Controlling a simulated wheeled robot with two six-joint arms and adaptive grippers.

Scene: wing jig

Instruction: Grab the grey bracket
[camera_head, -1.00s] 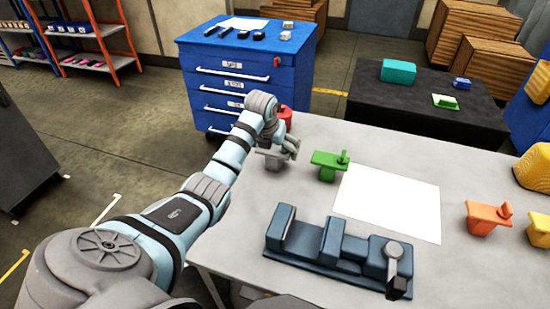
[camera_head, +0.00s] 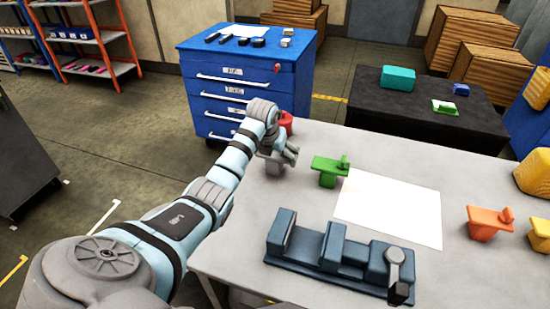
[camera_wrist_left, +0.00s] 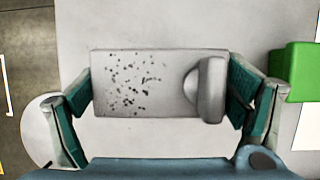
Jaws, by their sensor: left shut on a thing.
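The grey bracket (camera_head: 272,163) is on the grey table's far left part, partly hidden by my left arm. In the left wrist view its speckled flat plate (camera_wrist_left: 135,85) and rounded upright tab lie between the two green-padded fingers. My left gripper (camera_head: 284,152) is shut on the bracket, with one finger at each end of the plate. I cannot tell whether the bracket touches the table. My right gripper is not in view.
A green bracket (camera_head: 330,170) stands close to the right of my left gripper, and a red part (camera_head: 287,121) is just behind. A white sheet (camera_head: 389,209), a dark blue jig (camera_head: 335,252) and an orange bracket (camera_head: 488,222) are further right on the table.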

